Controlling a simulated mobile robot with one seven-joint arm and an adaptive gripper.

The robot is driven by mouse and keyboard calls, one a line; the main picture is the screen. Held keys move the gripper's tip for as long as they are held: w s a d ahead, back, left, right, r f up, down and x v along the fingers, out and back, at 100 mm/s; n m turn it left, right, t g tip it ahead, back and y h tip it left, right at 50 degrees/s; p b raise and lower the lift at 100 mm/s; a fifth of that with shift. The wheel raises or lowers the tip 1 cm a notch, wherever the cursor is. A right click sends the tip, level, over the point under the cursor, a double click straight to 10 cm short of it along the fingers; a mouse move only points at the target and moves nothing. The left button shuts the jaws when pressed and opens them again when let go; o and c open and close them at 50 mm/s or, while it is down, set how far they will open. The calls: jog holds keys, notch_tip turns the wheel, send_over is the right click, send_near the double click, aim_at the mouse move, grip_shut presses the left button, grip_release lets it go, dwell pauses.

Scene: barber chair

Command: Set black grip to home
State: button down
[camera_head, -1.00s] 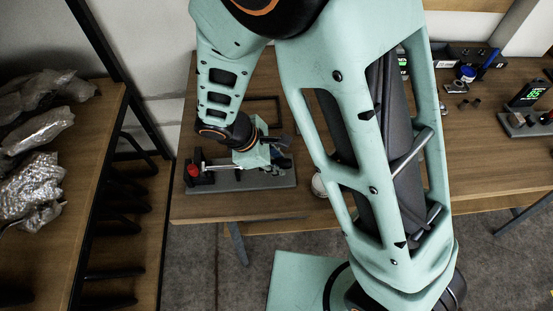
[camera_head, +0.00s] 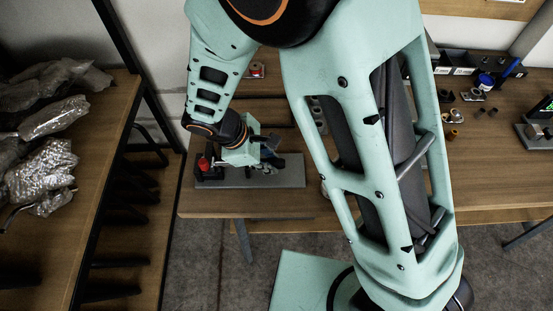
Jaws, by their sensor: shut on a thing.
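A grey base plate (camera_head: 290,176) lies on the left part of the wooden workbench. A small fixture with a red part (camera_head: 204,163) and a black block stands at the plate's left end. My gripper (camera_head: 270,153) is low over the middle of the plate, just right of the red part, with its dark fingers pointing right. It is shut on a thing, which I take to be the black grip. The grip itself cannot be made out among the dark fingers and is mostly hidden by my gripper and wrist.
A shelf (camera_head: 100,150) with silvery wrapped packages (camera_head: 45,170) stands at the left. My large arm link blocks the middle of the view. Small parts and a blue-capped container (camera_head: 486,80) are on the workbench (camera_head: 480,150) at the right. The plate's right end is clear.

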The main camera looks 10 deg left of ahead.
jog(key=c, duration=1.7)
grip_release()
jog(key=v, duration=1.2)
